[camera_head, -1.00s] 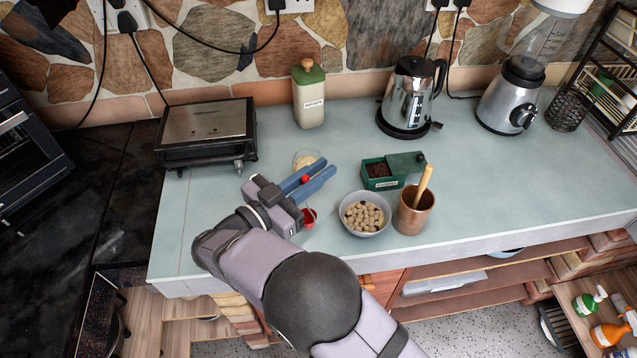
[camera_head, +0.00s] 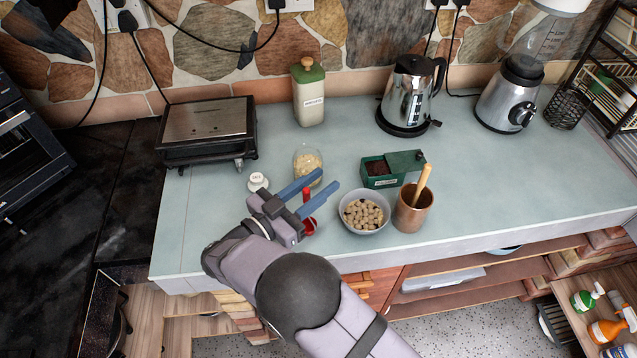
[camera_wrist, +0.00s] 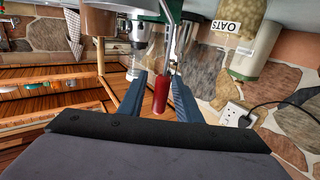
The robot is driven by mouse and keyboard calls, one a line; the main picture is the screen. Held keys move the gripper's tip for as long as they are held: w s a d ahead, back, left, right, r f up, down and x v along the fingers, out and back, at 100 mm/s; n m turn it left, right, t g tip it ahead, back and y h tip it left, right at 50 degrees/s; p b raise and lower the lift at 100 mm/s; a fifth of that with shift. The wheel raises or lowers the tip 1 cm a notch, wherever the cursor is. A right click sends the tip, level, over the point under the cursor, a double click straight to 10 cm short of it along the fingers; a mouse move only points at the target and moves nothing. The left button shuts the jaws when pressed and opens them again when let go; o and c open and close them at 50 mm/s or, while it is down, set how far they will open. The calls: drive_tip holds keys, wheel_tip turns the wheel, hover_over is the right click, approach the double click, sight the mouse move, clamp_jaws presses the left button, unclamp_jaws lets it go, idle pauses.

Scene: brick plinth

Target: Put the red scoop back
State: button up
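The red scoop (camera_head: 309,227) is at the counter's front part, left of the bowl of nuts; I cannot tell if it touches the counter. Its handle rises between the blue fingers of my gripper (camera_head: 318,187). In the wrist view the red handle (camera_wrist: 161,95) stands between the fingers of my gripper (camera_wrist: 159,88), with a gap showing beside it. The fingers look open around it. A clear open jar of pale flakes (camera_head: 308,163) stands just behind the fingers. A green box of dark grounds (camera_head: 381,182) with its lid swung aside stands to the right.
A white lid (camera_head: 258,181) lies left of my gripper. The grey bowl (camera_head: 345,222) and a copper cup (camera_head: 413,212) stand close on the right.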

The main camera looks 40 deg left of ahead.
drive_tip(key=shift+r, duration=0.1)
drive_tip(key=shift+r, duration=0.2)
drive_tip(key=s+a+b, duration=0.2)
drive_tip(key=s+b, duration=0.3)
drive_tip(key=s, duration=0.7)
drive_tip(key=shift+w, duration=0.15)
